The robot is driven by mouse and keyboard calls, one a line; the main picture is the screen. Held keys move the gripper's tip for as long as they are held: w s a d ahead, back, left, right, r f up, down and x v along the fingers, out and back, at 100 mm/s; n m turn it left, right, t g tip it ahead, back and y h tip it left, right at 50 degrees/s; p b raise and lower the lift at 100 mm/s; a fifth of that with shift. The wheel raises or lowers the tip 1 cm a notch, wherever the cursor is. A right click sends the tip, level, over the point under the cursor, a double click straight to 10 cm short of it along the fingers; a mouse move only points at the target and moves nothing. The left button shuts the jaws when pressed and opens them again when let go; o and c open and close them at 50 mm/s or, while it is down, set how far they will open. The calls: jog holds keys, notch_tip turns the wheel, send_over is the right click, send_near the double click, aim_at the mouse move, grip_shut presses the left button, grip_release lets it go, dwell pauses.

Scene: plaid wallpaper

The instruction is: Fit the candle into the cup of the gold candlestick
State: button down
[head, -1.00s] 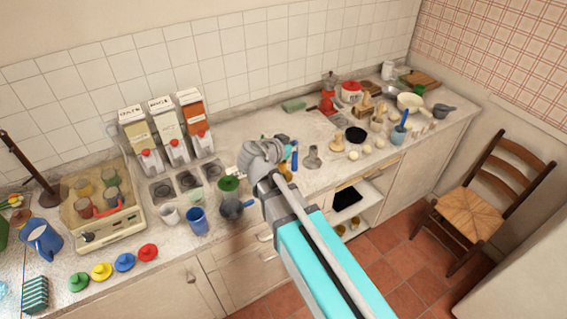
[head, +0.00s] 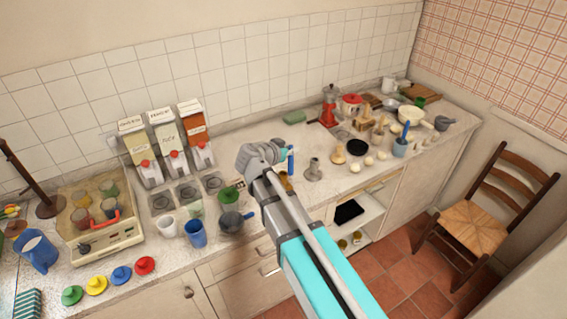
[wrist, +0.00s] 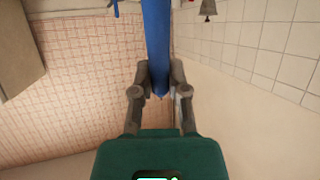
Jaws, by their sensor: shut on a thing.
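My gripper (head: 281,155) is over the middle of the counter, seen from behind in the head view. In the wrist view my gripper (wrist: 158,85) is shut on a long blue candle (wrist: 156,35). The candle runs away from the fingers, and its far end is cut off by the top edge. A short blue part of the candle (head: 291,163) shows upright just right of my gripper in the head view. A small gold piece (head: 284,182), perhaps the gold candlestick, shows just below it, partly hidden by my arm. I cannot tell whether the candle touches it.
A grey candlestick-like piece (head: 313,169) stands right of the candle. A wooden piece (head: 338,153) and a black bowl (head: 357,147) are farther right. A chair (head: 474,220) stands right of the counter.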

jog(key=w+a+f+b, duration=0.2)
jog(key=w+f+b, duration=0.3)
jog(key=w+f, duration=0.1)
jog(key=shift+w+a+f+b, duration=0.25)
jog(key=shift+w+a+b, duration=0.15)
jog(key=shift+w+a+f+b, duration=0.1)
jog(key=shift+w+f+b, duration=0.1)
jog(key=shift+f+b, duration=0.85)
jog(key=shift+w+a+f+b, duration=0.1)
jog(key=shift+w+f+b, duration=0.1)
jog(key=shift+f+b, duration=0.8)
jog(key=shift+f, duration=0.1)
jog(key=c, duration=0.6)
grip_release()
jog(key=shift+c, duration=0.2)
jog(key=shift+r, duration=0.25)
